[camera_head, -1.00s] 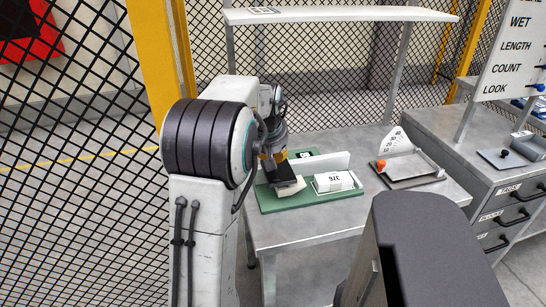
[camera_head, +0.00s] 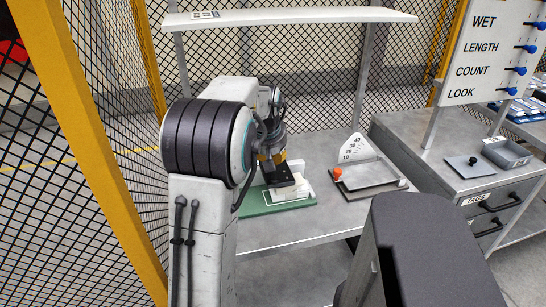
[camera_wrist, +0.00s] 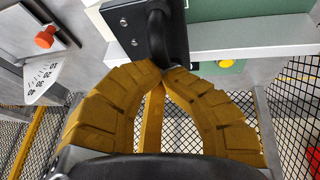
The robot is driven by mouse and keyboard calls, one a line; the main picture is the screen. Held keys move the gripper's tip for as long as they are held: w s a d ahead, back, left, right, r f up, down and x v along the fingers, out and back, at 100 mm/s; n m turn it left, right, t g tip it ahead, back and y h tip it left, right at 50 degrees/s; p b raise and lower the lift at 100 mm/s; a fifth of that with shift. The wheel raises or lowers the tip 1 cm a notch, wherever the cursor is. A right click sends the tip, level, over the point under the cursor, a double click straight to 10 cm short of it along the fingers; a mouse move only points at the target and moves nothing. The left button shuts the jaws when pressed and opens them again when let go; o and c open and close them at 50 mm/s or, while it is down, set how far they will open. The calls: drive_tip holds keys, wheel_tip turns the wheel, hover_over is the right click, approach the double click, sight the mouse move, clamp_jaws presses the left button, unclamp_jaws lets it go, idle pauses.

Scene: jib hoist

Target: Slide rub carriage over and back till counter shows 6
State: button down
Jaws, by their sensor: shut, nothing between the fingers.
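The green rub board (camera_head: 255,206) lies on the grey bench with a low white rail (camera_head: 298,166) at its back. My gripper (camera_head: 285,180) is low over the board's right part, with a white block (camera_head: 290,195) just beneath it. I cannot tell how much of that block is carriage or counter; no digits are readable. In the wrist view my gripper's yellow fingers (camera_wrist: 165,72) are shut and empty, close beside a dark block with a curved black handle (camera_wrist: 160,28), which looks like the carriage. I cannot tell whether they touch it.
A grey tray (camera_head: 370,178) with an orange knob (camera_head: 337,172) and a fan-shaped scale (camera_head: 357,149) stands right of the board. A white shelf (camera_head: 290,17) spans above the bench. A cabinet (camera_head: 470,170) with a WET, LENGTH, COUNT, LOOK sign (camera_head: 490,55) is at right. Mesh fence stands behind and left.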

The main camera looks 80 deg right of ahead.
drive_tip(key=c, duration=1.9)
unclamp_jaws()
drive_tip(key=shift+s+a+f, duration=0.15)
drive_tip(key=shift+s+f, duration=0.05)
drive_tip(key=shift+f, duration=0.2)
drive_tip(key=shift+c, duration=0.2)
drive_tip(key=o, duration=0.9)
drive_tip(key=shift+d+r, duration=0.1)
drive_tip(key=shift+d, duration=0.1)
drive_tip(key=shift+c, duration=0.2)
drive_tip(key=shift+r, duration=0.15)
drive_tip(key=shift+a+r, duration=0.15)
drive_tip(key=shift+r, duration=0.3)
drive_tip(key=v, duration=1.1)
drive_tip(key=shift+f, duration=0.1)
